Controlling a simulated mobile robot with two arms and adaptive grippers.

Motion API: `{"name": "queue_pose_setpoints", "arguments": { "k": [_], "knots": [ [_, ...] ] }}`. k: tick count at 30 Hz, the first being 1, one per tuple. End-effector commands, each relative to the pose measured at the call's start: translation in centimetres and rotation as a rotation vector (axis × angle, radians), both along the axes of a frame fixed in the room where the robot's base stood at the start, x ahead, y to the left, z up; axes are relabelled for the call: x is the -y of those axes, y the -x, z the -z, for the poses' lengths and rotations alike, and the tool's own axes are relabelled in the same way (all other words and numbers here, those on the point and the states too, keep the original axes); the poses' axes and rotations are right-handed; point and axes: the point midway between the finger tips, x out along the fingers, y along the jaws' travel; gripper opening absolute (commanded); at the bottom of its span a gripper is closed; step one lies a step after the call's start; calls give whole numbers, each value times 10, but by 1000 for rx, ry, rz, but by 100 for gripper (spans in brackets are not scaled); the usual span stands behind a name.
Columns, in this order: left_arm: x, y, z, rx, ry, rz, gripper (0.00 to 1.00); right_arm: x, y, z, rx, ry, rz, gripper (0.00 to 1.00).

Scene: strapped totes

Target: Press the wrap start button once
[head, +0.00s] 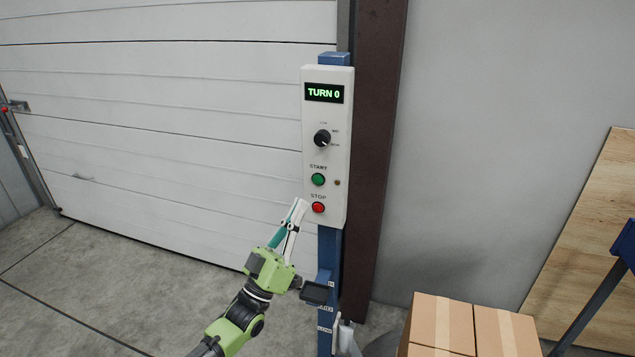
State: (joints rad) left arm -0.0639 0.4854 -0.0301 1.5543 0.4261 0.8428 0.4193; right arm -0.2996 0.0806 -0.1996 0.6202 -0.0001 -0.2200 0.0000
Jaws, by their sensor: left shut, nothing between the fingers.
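A white control panel (336,204) is mounted on a blue post (328,258). It carries a green button (318,180) under the word START and a red button (318,208) under the word STOP. A black knob (322,138) sits above them, and a display (324,93) at the top reads TURN 0. My left gripper (301,203) is shut and empty, with its fingertips pointing up at the panel's lower left edge, beside the red button and below the green one. I cannot tell whether it touches the panel. My right gripper is not in view.
Taped cardboard boxes (441,323) stand at the lower right. A wooden board (590,220) leans on the grey wall at the far right. A white shutter door (160,90) is behind the post on the left. The floor (130,285) at left is clear.

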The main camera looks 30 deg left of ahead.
Motion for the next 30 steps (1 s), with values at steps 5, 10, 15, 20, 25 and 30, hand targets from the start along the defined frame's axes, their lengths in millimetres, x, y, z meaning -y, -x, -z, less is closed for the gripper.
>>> {"name": "queue_pose_setpoints", "arguments": {
  "k": [5, 10, 15, 20, 25, 30],
  "knots": [
    [-5, -22, 4, 3, -2, 0, 0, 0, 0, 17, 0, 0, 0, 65],
    [-11, -46, 4, 3, -3, -1, 0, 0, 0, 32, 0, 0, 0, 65],
    [-15, -65, 4, 2, -2, 0, 0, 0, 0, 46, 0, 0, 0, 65],
    [-18, -76, 2, 1, -1, 0, 0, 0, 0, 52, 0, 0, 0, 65],
    [-19, -79, 0, 0, -1, 0, 0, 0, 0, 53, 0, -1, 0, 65],
    [-19, -79, 0, -1, -1, 0, 0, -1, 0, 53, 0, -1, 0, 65]
  ]
}}
